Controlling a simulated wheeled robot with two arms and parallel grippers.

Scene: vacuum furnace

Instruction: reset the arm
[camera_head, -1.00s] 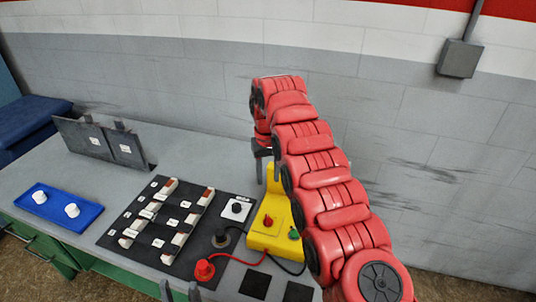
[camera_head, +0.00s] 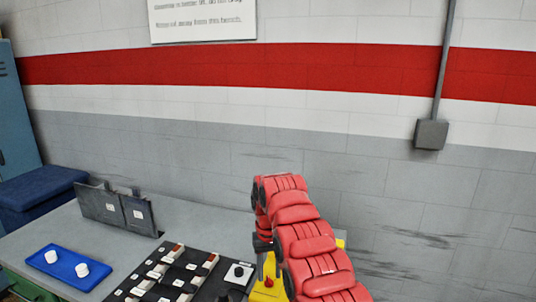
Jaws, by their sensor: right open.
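My right arm is red and comes up from the lower right, bending over at the top. My right gripper (camera_head: 268,256) points down, just above and in front of the yellow box (camera_head: 262,291), and its jaws are open with nothing seen between them. The arm hides much of the yellow box. I cannot tell whether the fingers touch the box. My left gripper is not in view.
On the grey bench (camera_head: 195,218) are a blue tray (camera_head: 66,277) with two white knobs, a black panel (camera_head: 147,280) with several labelled blocks, a white plate with a black knob (camera_head: 238,275), and upright dark plates (camera_head: 115,207). A wall box (camera_head: 431,134) hangs at right.

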